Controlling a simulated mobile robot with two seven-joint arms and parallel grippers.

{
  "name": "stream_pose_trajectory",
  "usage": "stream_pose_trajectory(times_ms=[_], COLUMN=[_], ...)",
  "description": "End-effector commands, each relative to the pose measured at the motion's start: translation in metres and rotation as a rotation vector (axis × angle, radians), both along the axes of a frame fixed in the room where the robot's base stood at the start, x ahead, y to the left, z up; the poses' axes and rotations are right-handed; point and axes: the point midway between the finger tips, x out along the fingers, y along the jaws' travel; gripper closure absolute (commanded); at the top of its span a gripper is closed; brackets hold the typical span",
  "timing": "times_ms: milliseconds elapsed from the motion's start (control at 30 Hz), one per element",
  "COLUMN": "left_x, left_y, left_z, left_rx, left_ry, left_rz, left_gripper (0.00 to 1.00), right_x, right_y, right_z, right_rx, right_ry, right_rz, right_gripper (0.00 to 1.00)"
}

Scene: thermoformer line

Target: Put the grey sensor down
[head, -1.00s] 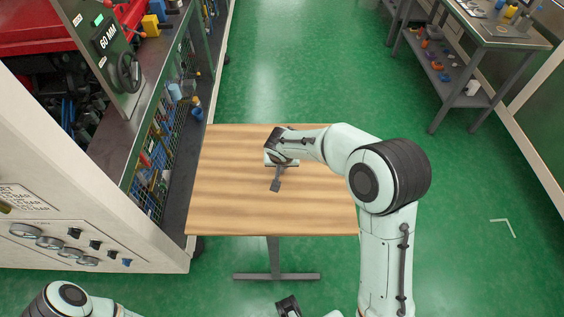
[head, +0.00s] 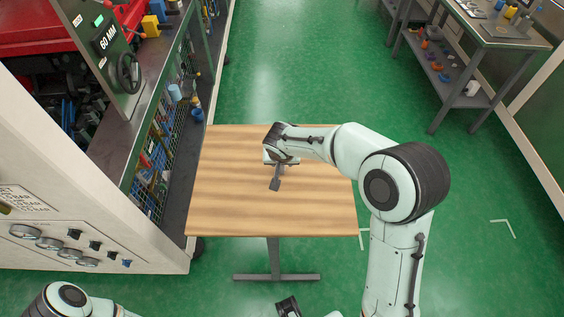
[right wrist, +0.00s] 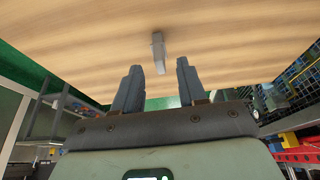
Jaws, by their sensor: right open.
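The grey sensor (right wrist: 158,52) is a small narrow grey block in the right wrist view, against the wooden table top (right wrist: 70,35). It looks to be on the wood, but contact is hard to confirm. My right gripper (right wrist: 156,72) is open, with its two fingers apart. The sensor shows between and beyond the fingertips, with clear gaps to both. In the head view, my right gripper (head: 276,183) is low over the middle of the table (head: 225,205); I cannot separate the sensor from the fingers there. My left gripper cannot be made out.
The table top is otherwise bare. A machine (head: 100,215) with gauges and a mesh-sided rack stands close along its left. A workbench (head: 505,40) with small items stands far right. Green floor (head: 480,190) is open to the right.

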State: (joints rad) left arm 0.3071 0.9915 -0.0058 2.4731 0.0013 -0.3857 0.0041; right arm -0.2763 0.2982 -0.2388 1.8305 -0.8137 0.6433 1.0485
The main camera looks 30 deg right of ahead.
Motion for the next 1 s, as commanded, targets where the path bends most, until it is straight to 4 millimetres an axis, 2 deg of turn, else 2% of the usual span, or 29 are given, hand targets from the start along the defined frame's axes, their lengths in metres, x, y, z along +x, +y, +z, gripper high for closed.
stream_pose_trajectory(times_ms=[33, 200, 400, 600, 1000], left_x=[0.000, 0.000, 0.001, 0.001, 0.001], left_y=[0.000, 0.000, 0.000, 0.000, 0.000], left_z=[0.000, 0.001, 0.002, 0.002, 0.002], left_rx=[0.000, 0.000, 0.000, 0.000, 0.000], left_ry=[0.000, 0.000, 0.000, 0.000, 0.000], left_rz=[0.000, 0.000, 0.000, 0.000, 0.000], left_gripper=[0.57, 0.57, 0.57, 0.57, 0.57], right_x=[-0.003, -0.016, -0.026, -0.030, -0.030], right_y=[0.003, 0.010, 0.015, 0.016, 0.016], right_z=[0.013, 0.047, 0.073, 0.081, 0.080], right_rx=[0.003, 0.003, 0.001, 0.001, 0.000], right_ry=[-0.006, -0.005, -0.002, 0.002, 0.001], right_rz=[0.001, 0.002, 0.002, 0.000, 0.000], right_gripper=[0.59, 0.59, 0.59, 0.59, 0.59])
